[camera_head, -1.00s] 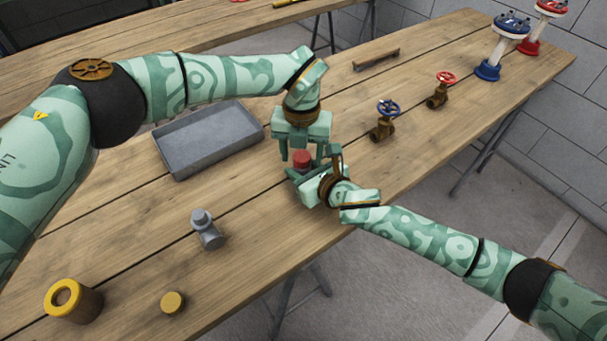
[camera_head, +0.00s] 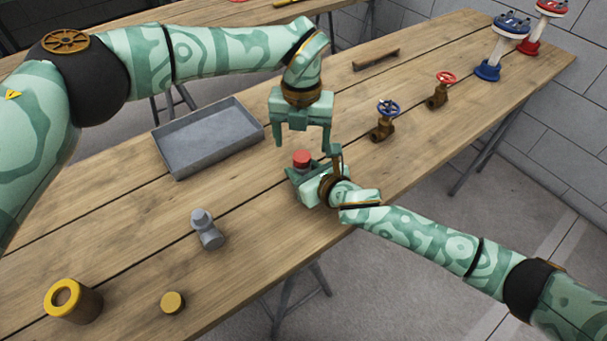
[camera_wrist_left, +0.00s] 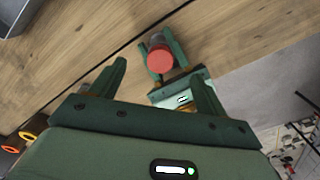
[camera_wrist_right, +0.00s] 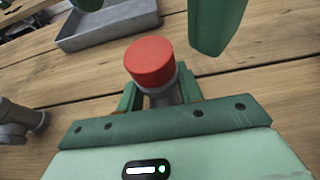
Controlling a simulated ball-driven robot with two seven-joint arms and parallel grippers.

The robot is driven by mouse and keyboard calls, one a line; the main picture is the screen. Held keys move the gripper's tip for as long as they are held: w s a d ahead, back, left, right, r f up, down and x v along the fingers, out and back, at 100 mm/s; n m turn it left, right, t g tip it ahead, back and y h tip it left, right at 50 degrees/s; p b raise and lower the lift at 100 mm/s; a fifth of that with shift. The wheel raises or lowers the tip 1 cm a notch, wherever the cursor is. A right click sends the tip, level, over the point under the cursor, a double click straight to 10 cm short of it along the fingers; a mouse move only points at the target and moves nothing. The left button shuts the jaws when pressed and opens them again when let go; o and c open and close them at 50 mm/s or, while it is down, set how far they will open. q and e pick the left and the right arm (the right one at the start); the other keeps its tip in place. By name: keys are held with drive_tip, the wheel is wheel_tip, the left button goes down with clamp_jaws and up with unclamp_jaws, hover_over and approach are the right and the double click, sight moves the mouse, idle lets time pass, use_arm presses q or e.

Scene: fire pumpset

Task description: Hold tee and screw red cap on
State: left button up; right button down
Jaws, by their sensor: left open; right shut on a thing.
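The red cap (camera_head: 301,158) sits on top of the grey tee, whose upper part shows in the right wrist view (camera_wrist_right: 163,96) below the cap (camera_wrist_right: 150,62). My right gripper (camera_head: 304,175) is shut on the tee, which is mostly hidden by the jaws. My left gripper (camera_head: 300,146) is open and empty, above the cap and apart from it. In the left wrist view the cap (camera_wrist_left: 159,58) lies beyond the spread fingers. I cannot tell how tightly the cap is screwed on.
A grey tray (camera_head: 208,137) lies on the wooden table (camera_head: 120,225). A grey fitting (camera_head: 206,229), a yellow-topped cylinder (camera_head: 73,301) and a small yellow cap (camera_head: 172,302) stand in front. A blue-wheeled valve (camera_head: 385,120) and a red-wheeled valve (camera_head: 440,90) stand to the right.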

use_arm(q)
drive_tip(key=shift+r, duration=0.1)
wheel_tip(320, 180, up, 12)
drive_tip(key=shift+f, duration=0.1)
idle(0.5)
use_arm(e)
drive_tip(key=c, duration=0.9)
unclamp_jaws()
drive_tip(key=shift+o, duration=0.2)
drive_tip(key=shift+s+d+r+p, duration=0.3)
drive_tip(key=shift+s, duration=0.05)
use_arm(q)
drive_tip(key=shift+s+r+p, duration=0.25)
drive_tip(key=shift+r+p, duration=1.05)
drive_tip(key=shift+r, duration=0.65)
drive_tip(key=shift+s+r+p, duration=0.2)
drive_tip(key=shift+r+p, duration=1.05)
drive_tip(key=shift+r, duration=0.7)
use_arm(e)
drive_tip(key=v, duration=1.5)
drive_tip(key=shift+s+f, duration=0.15)
drive_tip(key=shift+f, duration=0.05)
